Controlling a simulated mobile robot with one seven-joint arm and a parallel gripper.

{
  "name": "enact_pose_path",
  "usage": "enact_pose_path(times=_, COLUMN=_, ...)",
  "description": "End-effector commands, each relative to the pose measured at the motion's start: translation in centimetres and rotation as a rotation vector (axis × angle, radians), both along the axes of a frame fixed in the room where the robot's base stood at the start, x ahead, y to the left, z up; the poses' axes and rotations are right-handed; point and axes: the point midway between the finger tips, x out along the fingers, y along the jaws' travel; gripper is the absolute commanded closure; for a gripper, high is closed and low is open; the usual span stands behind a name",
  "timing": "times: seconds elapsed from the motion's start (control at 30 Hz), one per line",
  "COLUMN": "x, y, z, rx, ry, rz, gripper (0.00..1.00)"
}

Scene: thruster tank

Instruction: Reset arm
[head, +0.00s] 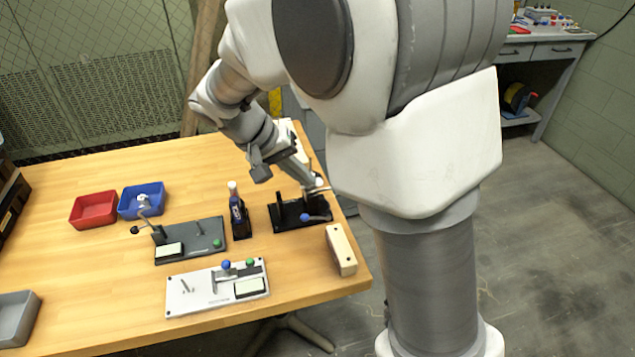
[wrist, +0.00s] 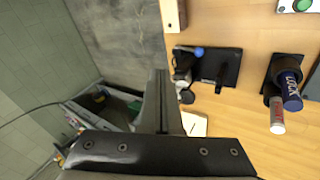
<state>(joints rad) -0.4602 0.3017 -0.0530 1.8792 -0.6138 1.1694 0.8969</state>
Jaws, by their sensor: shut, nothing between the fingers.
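My arm reaches down over the right part of the wooden table in the head view. My gripper (head: 314,180) is at its end, close to the black stand with a blue knob (head: 300,213), and the arm partly hides this area. Whether the gripper touches the stand cannot be told. In the wrist view my gripper (wrist: 159,78) shows as dark fingers together, with nothing held. The black stand (wrist: 215,66) is to their right there, with the dark lock holder (wrist: 286,90) farther right.
A grey board (head: 190,240), a white panel (head: 205,296) and a wooden block (head: 341,250) lie nearer. Red (head: 94,210), blue (head: 141,200) and grey (head: 18,318) trays are on the left. Table's far-left middle is clear.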

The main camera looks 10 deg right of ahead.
Motion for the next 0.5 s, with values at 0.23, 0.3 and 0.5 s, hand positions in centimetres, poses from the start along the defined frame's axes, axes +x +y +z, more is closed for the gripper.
enact_pose_path(times=0.23, x=-0.21, y=1.0, z=1.35, rx=0.0, ry=0.0, rz=0.0, gripper=1.0)
enact_pose_path(times=0.3, x=-0.22, y=1.03, z=1.36, rx=-0.001, ry=0.0, rz=0.0, gripper=1.0)
enact_pose_path(times=0.5, x=-0.22, y=1.01, z=1.33, rx=0.0, ry=0.0, rz=0.0, gripper=1.0)
